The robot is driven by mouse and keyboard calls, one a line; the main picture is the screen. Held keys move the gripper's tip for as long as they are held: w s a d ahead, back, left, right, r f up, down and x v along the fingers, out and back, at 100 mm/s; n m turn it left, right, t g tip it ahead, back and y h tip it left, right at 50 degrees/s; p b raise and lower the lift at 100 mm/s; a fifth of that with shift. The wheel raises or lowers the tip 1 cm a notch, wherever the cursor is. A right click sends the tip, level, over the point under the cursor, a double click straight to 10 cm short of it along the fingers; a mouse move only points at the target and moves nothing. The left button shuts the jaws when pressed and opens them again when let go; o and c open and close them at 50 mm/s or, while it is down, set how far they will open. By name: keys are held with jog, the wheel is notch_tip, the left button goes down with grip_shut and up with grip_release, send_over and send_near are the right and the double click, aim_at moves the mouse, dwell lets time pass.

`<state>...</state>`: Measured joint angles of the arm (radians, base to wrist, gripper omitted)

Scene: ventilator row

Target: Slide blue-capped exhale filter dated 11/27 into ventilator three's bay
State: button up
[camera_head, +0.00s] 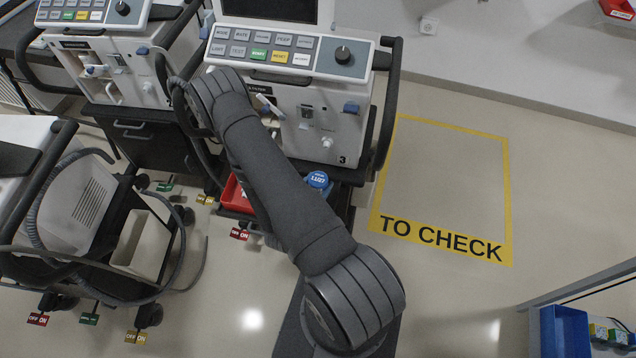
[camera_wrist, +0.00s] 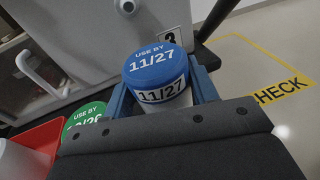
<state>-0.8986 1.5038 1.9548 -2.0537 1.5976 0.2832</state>
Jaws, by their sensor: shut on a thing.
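The blue-capped filter (camera_wrist: 153,68) reads "USE BY 11/27" on its cap and 11/27 on its side. My gripper (camera_wrist: 161,92) is shut on it, one blue-grey finger on each side. In the head view the blue cap (camera_head: 318,180) shows just right of my forearm, in front of and below ventilator three's front. Ventilator three (camera_head: 330,135) carries a "3" label and has white fittings and a blue latch on its front. The filter appears apart from that front. My forearm hides part of the front, and I cannot make out the bay clearly.
A red tray (camera_wrist: 40,135) beside my gripper holds a green-capped filter (camera_wrist: 85,115), its date partly hidden, and a white item. Another ventilator (camera_head: 110,65) stands left. A yellow "TO CHECK" floor area (camera_head: 445,185) is empty. A blue bin (camera_head: 563,330) sits lower right.

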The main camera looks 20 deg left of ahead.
aim_at(316, 179)
jog(key=r+h, duration=0.1)
jog(key=r+m+h, duration=0.1)
jog(key=r, duration=0.1)
jog(key=r+m+g+h, duration=0.1)
jog(key=r, duration=0.1)
jog(key=shift+w+a, duration=0.1)
jog(key=shift+a, duration=0.15)
jog(key=a+r+n+t+y, duration=0.1)
jog(key=a+r+n+y, duration=0.3)
jog(key=a, duration=0.7)
jog(key=a+r+y, duration=0.2)
jog(key=a+r, duration=0.4)
jog(key=a, duration=0.6)
jog(key=w+f, duration=0.1)
jog(key=w, duration=1.1)
jog(key=shift+a, duration=0.35)
jog(key=shift+f, duration=0.15)
jog(key=o, duration=1.1)
